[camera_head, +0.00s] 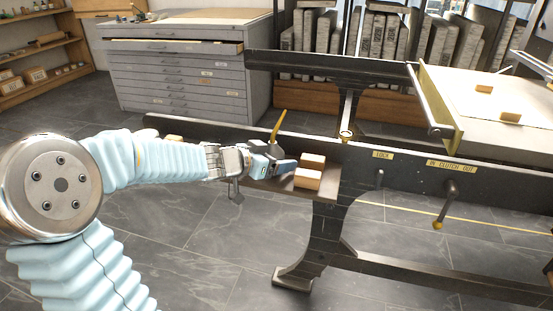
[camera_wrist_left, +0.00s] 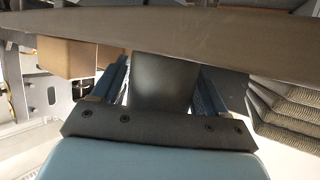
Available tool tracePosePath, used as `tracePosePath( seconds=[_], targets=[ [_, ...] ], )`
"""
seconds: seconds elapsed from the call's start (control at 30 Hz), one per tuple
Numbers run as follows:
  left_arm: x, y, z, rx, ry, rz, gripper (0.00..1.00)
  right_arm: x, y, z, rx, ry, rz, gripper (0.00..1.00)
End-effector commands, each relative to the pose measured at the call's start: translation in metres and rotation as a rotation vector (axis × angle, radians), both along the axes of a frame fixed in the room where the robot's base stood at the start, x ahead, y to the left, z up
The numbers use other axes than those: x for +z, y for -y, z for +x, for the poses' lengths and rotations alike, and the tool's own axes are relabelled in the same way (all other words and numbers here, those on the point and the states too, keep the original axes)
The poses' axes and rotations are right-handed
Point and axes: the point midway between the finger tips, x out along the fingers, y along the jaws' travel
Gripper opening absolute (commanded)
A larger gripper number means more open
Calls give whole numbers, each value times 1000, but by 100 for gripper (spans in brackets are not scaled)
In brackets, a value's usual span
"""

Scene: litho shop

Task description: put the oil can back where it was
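The oil can shows in the head view as a thin brass spout (camera_head: 278,124) rising above my left gripper (camera_head: 284,166); most of its body is hidden by the gripper. In the left wrist view a dark round body (camera_wrist_left: 162,82), which I take as the can, stands between the two blue fingers (camera_wrist_left: 163,88), with a finger close on each side. The gripper is at a small wooden shelf (camera_head: 290,185) on the front of the press. I cannot tell whether the can touches the shelf. My right gripper is in neither view.
The dark press rail (camera_head: 385,153) runs behind, with a clutch lever (camera_head: 447,203) at right. A grey flat-file cabinet (camera_head: 180,70) stands behind. The floor in front is clear.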

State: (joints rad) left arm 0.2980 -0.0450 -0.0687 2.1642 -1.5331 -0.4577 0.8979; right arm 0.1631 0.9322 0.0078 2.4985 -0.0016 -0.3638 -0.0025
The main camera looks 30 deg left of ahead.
Motion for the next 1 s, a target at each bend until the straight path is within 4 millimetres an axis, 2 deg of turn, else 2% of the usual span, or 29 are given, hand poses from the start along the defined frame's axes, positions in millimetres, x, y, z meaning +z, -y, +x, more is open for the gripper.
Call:
tracePosePath(
  seconds=[0.03,0.1,0.33,0.47,0.57,0.8,1.0],
  targets=[
    [0,0,0,0,0,0,82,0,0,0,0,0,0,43],
    [0,0,0,0,0,0,90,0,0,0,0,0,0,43],
    [1,0,0,0,0,0,90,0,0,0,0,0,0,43],
    [7,-1,-3,2,1,0,90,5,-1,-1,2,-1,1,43],
    [16,-6,-17,3,1,0,90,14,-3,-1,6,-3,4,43],
    [38,-22,-67,4,1,0,90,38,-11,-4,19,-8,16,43],
    [48,-32,-97,3,1,1,90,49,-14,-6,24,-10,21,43]
  ],
)
